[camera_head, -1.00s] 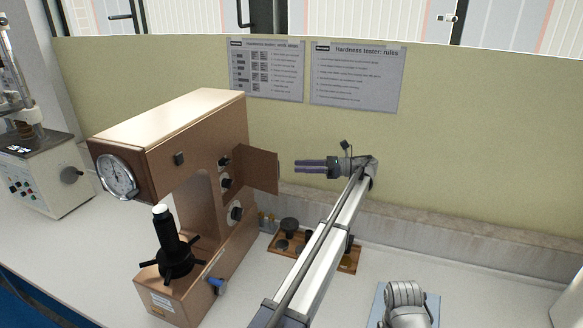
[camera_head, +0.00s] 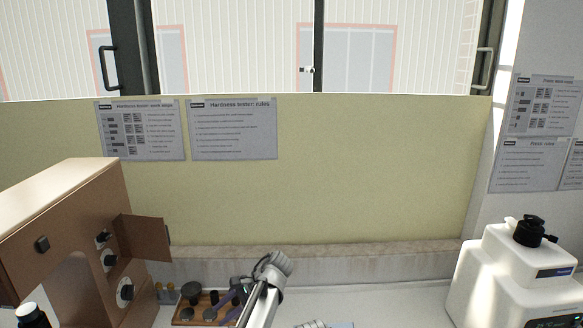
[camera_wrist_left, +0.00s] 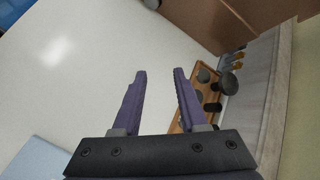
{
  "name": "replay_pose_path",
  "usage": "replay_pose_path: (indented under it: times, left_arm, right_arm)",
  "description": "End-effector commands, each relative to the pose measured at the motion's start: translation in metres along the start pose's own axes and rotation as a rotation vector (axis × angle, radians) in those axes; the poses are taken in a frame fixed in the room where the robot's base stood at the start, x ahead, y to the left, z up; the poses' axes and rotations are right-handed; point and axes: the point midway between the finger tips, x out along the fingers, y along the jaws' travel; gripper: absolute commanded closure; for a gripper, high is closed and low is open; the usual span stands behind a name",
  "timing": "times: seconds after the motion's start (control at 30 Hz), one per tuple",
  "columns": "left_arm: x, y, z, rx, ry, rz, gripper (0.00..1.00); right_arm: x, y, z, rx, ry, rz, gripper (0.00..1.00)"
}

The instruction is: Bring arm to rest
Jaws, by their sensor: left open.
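My left arm comes up from the bottom of the head view, with its wrist bend in front of the back ledge. My left gripper (camera_head: 226,303) hangs low beside it, its purple fingers over or near the wooden tray (camera_head: 183,322); the exact gap is unclear. In the left wrist view the left gripper (camera_wrist_left: 160,74) is open, with nothing between its fingers. The wooden tray (camera_wrist_left: 175,128) with dark round pieces lies to the right of the fingers there. My right gripper is not in view.
The brown hardness tester (camera_head: 62,222) stands at the left with its small door open. A white machine (camera_head: 497,275) stands at the right. A low ledge (camera_head: 345,258) runs along the back.

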Motion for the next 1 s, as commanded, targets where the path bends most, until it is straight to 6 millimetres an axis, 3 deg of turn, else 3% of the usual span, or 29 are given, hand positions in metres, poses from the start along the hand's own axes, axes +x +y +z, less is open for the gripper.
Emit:
replay_pose_path:
  times: [0.03,0.2,0.3,0.4,0.57,1.0]
  left_arm:
    - [0.002,0.047,0.013,-0.059,0.081,0.044,0.58]
    - [-0.009,0.154,0.017,-0.272,0.301,0.252,0.58]
    - [-0.018,0.200,0.021,-0.365,0.373,0.371,0.58]
    - [-0.026,0.230,0.025,-0.430,0.413,0.462,0.58]
    - [-0.034,0.249,0.026,-0.478,0.435,0.533,0.58]
    - [-0.035,0.249,0.025,-0.483,0.435,0.539,0.58]
  right_arm:
    - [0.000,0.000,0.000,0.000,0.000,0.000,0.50]
    - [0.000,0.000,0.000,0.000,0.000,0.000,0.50]
    - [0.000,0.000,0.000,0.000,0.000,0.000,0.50]
    - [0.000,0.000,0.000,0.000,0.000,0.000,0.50]
    - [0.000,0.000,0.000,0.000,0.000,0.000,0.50]
    - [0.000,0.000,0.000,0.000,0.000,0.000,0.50]
